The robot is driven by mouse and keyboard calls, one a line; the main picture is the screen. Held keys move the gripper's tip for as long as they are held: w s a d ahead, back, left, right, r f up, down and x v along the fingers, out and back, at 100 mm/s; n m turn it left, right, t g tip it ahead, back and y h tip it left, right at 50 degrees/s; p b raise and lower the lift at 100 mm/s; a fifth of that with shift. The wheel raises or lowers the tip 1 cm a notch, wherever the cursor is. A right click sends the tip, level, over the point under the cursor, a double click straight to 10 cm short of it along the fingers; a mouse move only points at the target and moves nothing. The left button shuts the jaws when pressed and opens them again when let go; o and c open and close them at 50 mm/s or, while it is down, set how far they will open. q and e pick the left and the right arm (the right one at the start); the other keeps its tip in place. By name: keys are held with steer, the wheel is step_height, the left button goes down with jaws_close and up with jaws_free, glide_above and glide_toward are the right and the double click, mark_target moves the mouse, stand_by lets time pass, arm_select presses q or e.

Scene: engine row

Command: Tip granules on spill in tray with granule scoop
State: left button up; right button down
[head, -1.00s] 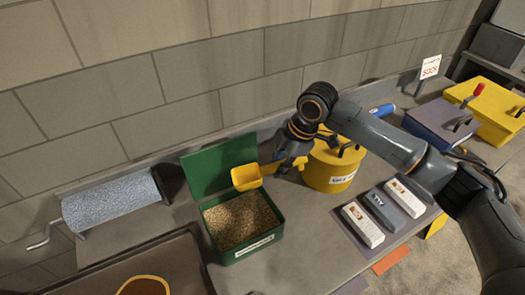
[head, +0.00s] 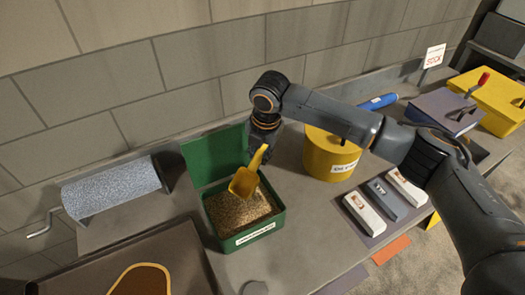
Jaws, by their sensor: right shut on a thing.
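The yellow granule scoop (head: 245,182) is in the head view, tilted with its bowl low over the granules (head: 232,212). I cannot tell whether the bowl touches them. The granules fill the green box (head: 270,230), whose lid (head: 205,157) stands open at the back. My right gripper (head: 262,148) is shut on the scoop's handle, above the back of the box. The brown spill (head: 145,283) with an orange-yellow outline lies in the dark tray (head: 190,258) at the lower left, cut off by the frame edge. My left gripper is not in view.
A blue-grey roll (head: 112,190) with a crank stands left of the box. A yellow round can (head: 325,158) stands right of it, under my right arm. Several small white and grey packs (head: 385,200) lie further right. A wall runs behind the bench.

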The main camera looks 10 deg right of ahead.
mark_target(258, 166)
steer(key=shift+s+a+f+t+b, duration=0.2)
steer(key=shift+f+t+b, duration=0.1)
steer(key=shift+f+b, duration=0.2)
steer(key=shift+f+h, duration=0.25)
steer(key=shift+h, duration=0.05)
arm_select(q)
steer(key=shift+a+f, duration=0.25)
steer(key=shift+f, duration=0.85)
arm_select(e)
steer(key=shift+s+x, duration=0.2)
steer(key=shift+x, duration=0.65)
steer(key=shift+s+x, duration=0.15)
steer(key=shift+x, duration=0.65)
steer(key=shift+f, duration=0.35)
steer(key=p+v, duration=0.2)
steer(key=w+p+v, duration=0.1)
steer(key=p+v, duration=0.1)
steer(key=p, duration=0.1)
steer(key=p+v, duration=0.2)
steer(key=v, duration=0.1)
steer(key=shift+w+r+p, duration=0.2)
steer(key=shift+w+p, duration=0.1)
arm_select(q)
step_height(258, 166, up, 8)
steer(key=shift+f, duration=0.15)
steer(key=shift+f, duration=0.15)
arm_select(e)
steer(key=shift+f, duration=0.1)
